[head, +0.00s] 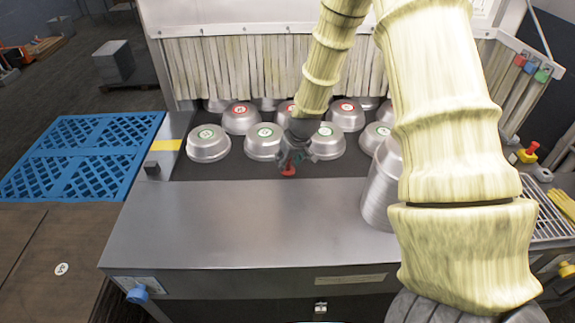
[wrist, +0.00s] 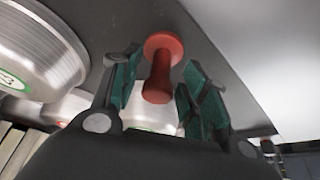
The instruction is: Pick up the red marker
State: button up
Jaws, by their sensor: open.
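The red marker (head: 289,170) stands on the dark strip behind the front edge of the metal counter, in front of the row of pans. A gap shows on the left side; contact on the right cannot be told.
Several upturned metal pans, including one at left (head: 208,144), stand close behind and beside my gripper. A tall metal container (head: 381,190) is to the right. A strip curtain (head: 235,70) hangs behind.

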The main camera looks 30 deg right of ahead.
jog(key=shift+p+x, duration=0.3)
jog(key=shift+x, duration=0.75)
grip_shut()
